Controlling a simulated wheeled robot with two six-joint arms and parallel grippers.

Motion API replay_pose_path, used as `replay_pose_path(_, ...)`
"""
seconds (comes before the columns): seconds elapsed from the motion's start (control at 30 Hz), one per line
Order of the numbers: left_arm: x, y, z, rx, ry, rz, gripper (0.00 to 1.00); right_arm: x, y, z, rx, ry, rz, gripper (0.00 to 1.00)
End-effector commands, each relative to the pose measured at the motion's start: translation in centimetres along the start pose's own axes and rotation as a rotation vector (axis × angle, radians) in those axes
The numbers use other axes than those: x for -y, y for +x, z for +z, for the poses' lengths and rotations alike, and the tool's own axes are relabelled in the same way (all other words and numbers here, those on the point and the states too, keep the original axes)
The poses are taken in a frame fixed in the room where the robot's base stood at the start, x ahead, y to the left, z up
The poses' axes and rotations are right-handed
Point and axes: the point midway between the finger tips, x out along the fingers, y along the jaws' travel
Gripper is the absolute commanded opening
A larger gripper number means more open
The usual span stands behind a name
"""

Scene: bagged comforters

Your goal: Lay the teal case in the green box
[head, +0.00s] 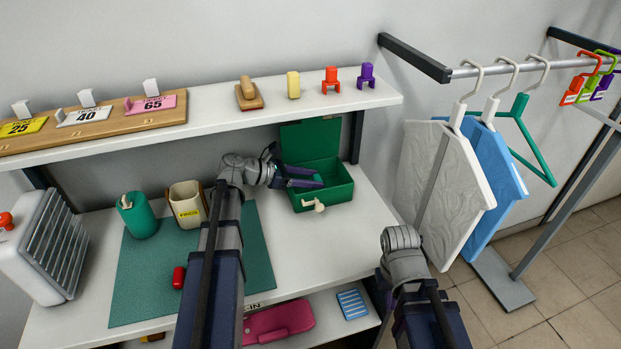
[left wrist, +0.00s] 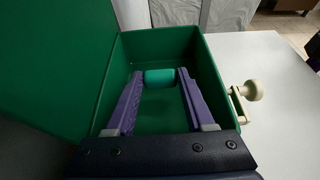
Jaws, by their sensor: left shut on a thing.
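The green box (head: 335,192) stands on the white table with its lid raised at the back. It also shows in the left wrist view (left wrist: 170,42), where I look down into it. My left gripper (head: 312,178) reaches into the box from the left. In the left wrist view its purple fingers (left wrist: 160,82) are shut on the teal case (left wrist: 160,77), a small rounded piece held between the tips, inside the box walls. Whether the case touches the box floor I cannot tell.
A cream latch (head: 315,205) sticks out from the box front. A teal mat (head: 150,280) carries a green cup (head: 138,216), a cream mug (head: 188,205) and a red piece (head: 179,277). A shelf (head: 220,115) runs above the table. Bagged comforters (head: 440,180) hang at the right.

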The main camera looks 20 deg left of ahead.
Motion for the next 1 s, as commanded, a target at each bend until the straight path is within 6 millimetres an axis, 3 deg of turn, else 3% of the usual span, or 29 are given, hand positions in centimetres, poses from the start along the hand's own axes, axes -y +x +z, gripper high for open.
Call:
replay_pose_path(0.3, 0.0, 0.2, -0.49, 0.0, 0.0, 0.0, 0.01, 0.05, 0.53, -0.03, 0.0, 0.0, 0.0, 0.0)
replay_pose_path(0.33, 0.0, 0.2, -0.47, 0.0, 0.0, 0.0, 0.55, 0.05, 0.51, -0.03, 0.0, 0.0, 0.0, 0.0)
replay_pose_path(0.63, -0.01, 0.17, -0.42, 0.0, 0.0, 0.0, 0.88, 0.04, 0.45, -0.03, 0.0, 0.0, 0.0, 0.0)
replay_pose_path(0.8, -0.01, 0.17, -0.42, 0.0, 0.0, 0.0, 0.89, 0.04, 0.45, -0.03, 0.0, 0.0, 0.0, 0.0)
replay_pose_path(0.9, -0.01, 0.17, -0.43, 0.0, 0.0, 0.0, 0.99, 0.04, 0.45, -0.03, 0.0, 0.0, 0.0, 0.0)
replay_pose_path(1.0, -0.01, 0.17, -0.42, 0.0, 0.0, 0.0, 1.0, 0.04, 0.45, -0.03, 0.0, 0.0, 0.0, 0.0)
